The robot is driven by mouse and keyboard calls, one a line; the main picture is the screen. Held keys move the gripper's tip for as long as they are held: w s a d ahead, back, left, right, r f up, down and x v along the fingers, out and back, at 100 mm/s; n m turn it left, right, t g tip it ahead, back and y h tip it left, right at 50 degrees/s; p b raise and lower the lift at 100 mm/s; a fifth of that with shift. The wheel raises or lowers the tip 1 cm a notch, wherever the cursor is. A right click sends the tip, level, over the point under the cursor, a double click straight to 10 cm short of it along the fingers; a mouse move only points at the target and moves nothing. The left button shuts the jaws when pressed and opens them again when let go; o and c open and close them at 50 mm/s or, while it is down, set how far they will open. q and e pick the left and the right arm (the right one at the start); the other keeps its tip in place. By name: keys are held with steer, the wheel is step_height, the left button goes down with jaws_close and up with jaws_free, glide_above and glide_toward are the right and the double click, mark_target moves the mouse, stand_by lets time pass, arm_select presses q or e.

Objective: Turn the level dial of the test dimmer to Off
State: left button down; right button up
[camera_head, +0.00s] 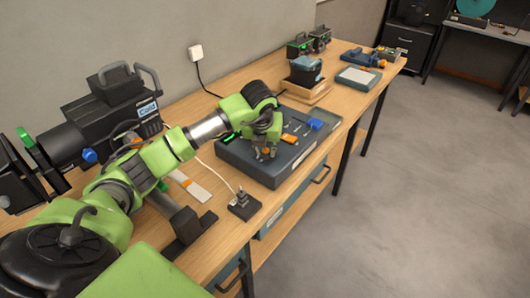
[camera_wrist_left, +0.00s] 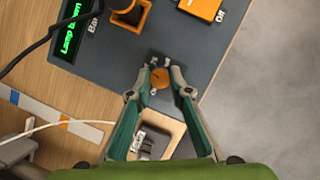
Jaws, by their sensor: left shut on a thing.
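The dark grey console (camera_head: 240,152), which looks like the test dimmer, lies on the wooden bench. It also shows in the left wrist view (camera_wrist_left: 95,85), with a green lit display (camera_wrist_left: 75,35) at its upper left. A small round orange-brown knob (camera_wrist_left: 160,77), apparently the level dial, sits near the console's front edge. My left gripper (camera_head: 266,153) reaches down over that edge. In the left wrist view its fingertips (camera_wrist_left: 165,72) are closed on either side of the knob. The knob's pointer and scale are too small to read, and the head view hides the knob behind the gripper.
An orange switch block (camera_wrist_left: 202,8) labelled "Off" and a dark post with an orange base (camera_wrist_left: 127,16) stand near the knob. A small black socket box (camera_head: 244,206) with a pale cable sits before the console. Black lamps (camera_head: 125,85) crowd the bench's left.

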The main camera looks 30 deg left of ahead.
arm_select(q)
steer(key=n, duration=0.2)
steer(key=n+y+b, duration=0.1)
steer(key=n+g+b, duration=0.1)
steer(key=n, duration=0.1)
steer(key=shift+w+d+n+y, duration=0.15)
steer(key=shift+w+n+y, duration=0.15)
steer(key=shift+y, duration=0.1)
steer(key=n+g+b, duration=0.1)
steer(key=n, duration=0.1)
steer(key=n+g+y+b, duration=0.1)
steer(key=n, duration=0.2)
steer(key=shift+r+n, duration=0.15)
steer(key=shift+n, duration=0.15)
steer(key=shift+w+n+g, duration=0.1)
steer(key=shift+n+g, duration=0.3)
steer(key=shift+n, duration=0.4)
steer(key=n+g, duration=0.1)
steer(key=n, duration=0.2)
steer(key=shift+w+n, duration=0.1)
steer(key=shift+n, duration=0.3)
steer(key=n+g+h, duration=0.1)
steer(key=n+g, duration=0.1)
steer(key=n, duration=0.2)
steer(key=shift+w+n, duration=0.1)
steer(key=shift+n, duration=0.2)
steer(key=c, duration=1.8)
jaws_free()
steer(key=shift+c, duration=0.2)
